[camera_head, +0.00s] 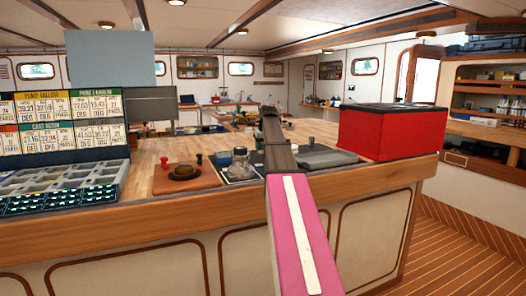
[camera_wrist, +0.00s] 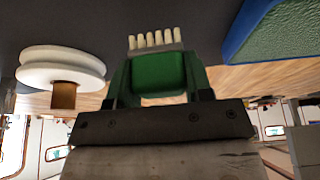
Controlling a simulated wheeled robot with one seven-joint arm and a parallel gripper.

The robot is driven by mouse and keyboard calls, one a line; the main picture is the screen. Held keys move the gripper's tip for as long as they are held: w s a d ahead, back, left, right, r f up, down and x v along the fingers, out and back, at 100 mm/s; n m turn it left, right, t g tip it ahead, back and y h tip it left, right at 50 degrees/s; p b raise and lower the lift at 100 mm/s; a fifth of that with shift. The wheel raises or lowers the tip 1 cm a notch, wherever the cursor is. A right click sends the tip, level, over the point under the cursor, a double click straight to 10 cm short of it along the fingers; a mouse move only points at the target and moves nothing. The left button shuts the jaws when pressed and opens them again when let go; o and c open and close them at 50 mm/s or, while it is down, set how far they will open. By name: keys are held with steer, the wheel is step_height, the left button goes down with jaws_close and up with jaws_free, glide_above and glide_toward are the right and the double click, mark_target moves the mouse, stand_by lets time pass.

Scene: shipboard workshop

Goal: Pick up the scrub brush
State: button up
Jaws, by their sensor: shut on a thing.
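The scrub brush (camera_wrist: 158,70) has a green body with a row of cream bristles at its end in the wrist view. My gripper (camera_wrist: 157,84) is shut on its green body, with one finger on each side. The bristles point away from the gripper, toward the dark surface at the top of the picture. I cannot tell how far they are from that surface. In the head view my arm reaches over the wooden counter, and I cannot make out the brush there.
The wrist view shows a white round piece (camera_wrist: 60,66) with a brown stem and a blue-edged green block (camera_wrist: 275,35). On the counter (camera_head: 140,160) stand a red box (camera_head: 390,132), a glass jar (camera_head: 240,163), a grey tray (camera_head: 325,158) and a brown board (camera_head: 172,184).

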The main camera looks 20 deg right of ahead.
step_height(320, 180, up, 2)
steer(key=shift+w+r, duration=0.1)
steer(key=s+a+r, duration=0.2)
steer(key=a+r, duration=0.4)
steer(key=a, duration=0.5)
steer(key=shift+a+r, duration=0.3)
